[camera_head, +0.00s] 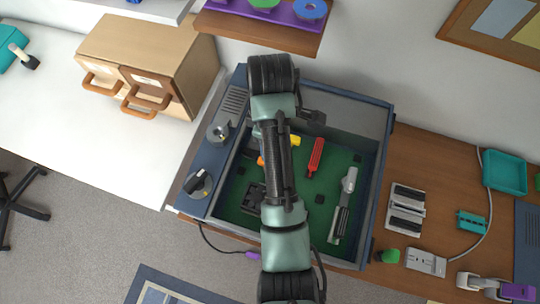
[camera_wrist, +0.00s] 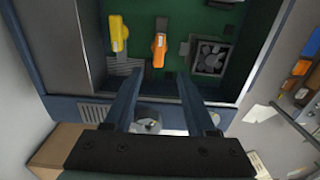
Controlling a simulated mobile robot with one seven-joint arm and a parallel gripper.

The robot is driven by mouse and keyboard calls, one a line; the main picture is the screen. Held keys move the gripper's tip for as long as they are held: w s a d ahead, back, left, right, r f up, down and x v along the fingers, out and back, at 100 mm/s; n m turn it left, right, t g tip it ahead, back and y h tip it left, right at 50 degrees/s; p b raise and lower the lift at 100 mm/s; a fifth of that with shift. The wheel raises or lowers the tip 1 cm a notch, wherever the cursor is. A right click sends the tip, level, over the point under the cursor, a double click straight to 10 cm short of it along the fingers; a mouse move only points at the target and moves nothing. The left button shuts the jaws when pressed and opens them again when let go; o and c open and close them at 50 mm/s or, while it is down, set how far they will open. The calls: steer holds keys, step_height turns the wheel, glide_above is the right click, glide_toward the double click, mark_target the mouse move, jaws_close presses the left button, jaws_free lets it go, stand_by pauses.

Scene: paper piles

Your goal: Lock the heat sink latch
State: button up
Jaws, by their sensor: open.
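An open blue case (camera_head: 384,170) with a green board inside stands on the desk. In the wrist view, a yellow lever (camera_wrist: 118,32) sits beside a grey ribbed block (camera_wrist: 125,67), possibly the heat sink. An orange lever (camera_wrist: 159,48) lies right of it. In the head view, the yellow lever (camera_head: 294,141) and orange lever (camera_head: 261,160) show beside my arm. I cannot tell which lever is the latch. My gripper (camera_wrist: 158,72) is open and empty; its fingers appear over the case's edge, pointing towards the orange lever. The head view does not show its fingertips clearly.
A dark square part (camera_wrist: 210,57) is right of the orange lever. A red part (camera_head: 316,156) and a grey long part (camera_head: 345,207) lie on the board. Knobs (camera_head: 217,132) stand on the case's left ledge. A wooden cabinet (camera_head: 150,58) stands at left.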

step_height(320, 180, down, 12)
steer(key=shift+r+p, duration=0.2)
steer(key=shift+p, duration=0.15)
jaws_close()
